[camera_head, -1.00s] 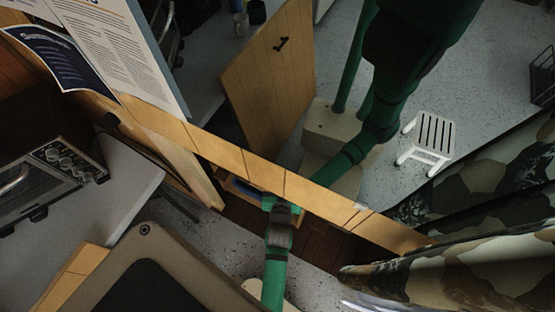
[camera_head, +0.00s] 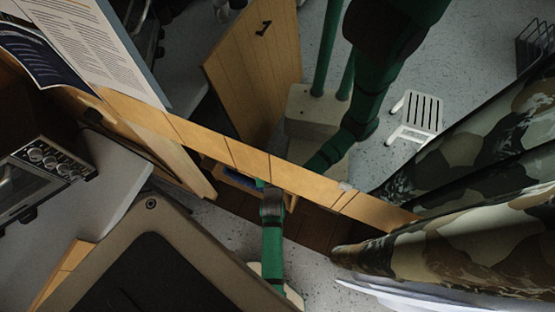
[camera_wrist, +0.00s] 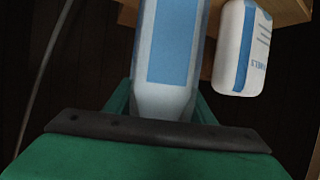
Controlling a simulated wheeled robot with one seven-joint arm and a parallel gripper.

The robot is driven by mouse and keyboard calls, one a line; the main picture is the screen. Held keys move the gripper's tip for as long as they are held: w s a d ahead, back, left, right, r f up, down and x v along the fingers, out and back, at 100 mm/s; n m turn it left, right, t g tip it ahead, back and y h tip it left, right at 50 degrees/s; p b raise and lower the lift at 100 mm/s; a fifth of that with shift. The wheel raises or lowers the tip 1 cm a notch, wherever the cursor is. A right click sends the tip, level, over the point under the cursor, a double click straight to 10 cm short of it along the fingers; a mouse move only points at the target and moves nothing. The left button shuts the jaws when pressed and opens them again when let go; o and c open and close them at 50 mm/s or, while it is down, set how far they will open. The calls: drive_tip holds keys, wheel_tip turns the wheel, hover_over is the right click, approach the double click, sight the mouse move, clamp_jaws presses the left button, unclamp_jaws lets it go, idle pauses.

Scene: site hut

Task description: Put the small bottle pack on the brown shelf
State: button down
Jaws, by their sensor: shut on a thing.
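My gripper (camera_wrist: 162,104) is shut on a white, bottle-shaped pack with a blue label (camera_wrist: 172,45), which points away from the wrist between the green fingers. In the head view, my gripper (camera_head: 264,186) is at the wooden unit, partly hidden by its upper board. A brown wooden shelf (camera_wrist: 290,10) shows at the top right of the wrist view. A second white pack with a blue stripe (camera_wrist: 242,48) is at its edge, right of the held pack and apart from it. A blue item (camera_head: 242,181) shows below the board in the head view.
The long wooden board (camera_head: 215,140) crosses in front of my arm. A counter with an oven (camera_head: 35,185) is at the left, and camouflage curtains (camera_head: 470,220) hang at the right. A white stool (camera_head: 418,115) stands beyond on the speckled floor.

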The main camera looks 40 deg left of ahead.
drive_tip(key=w+a+f, duration=0.1)
drive_tip(key=f, duration=0.1)
drive_tip(key=w+a+f, duration=0.1)
drive_tip(key=w+f, duration=0.1)
drive_tip(key=w+a+f, duration=0.1)
drive_tip(key=w+f, duration=0.1)
drive_tip(key=shift+w+a, duration=0.1)
drive_tip(key=shift+a, duration=0.2)
drive_tip(key=shift+f, duration=1.55)
drive_tip(key=c, duration=0.8)
unclamp_jaws()
drive_tip(key=shift+d+f, duration=0.15)
drive_tip(key=shift+f, duration=0.1)
drive_tip(key=v, duration=1.2)
drive_tip(key=shift+d, duration=0.15)
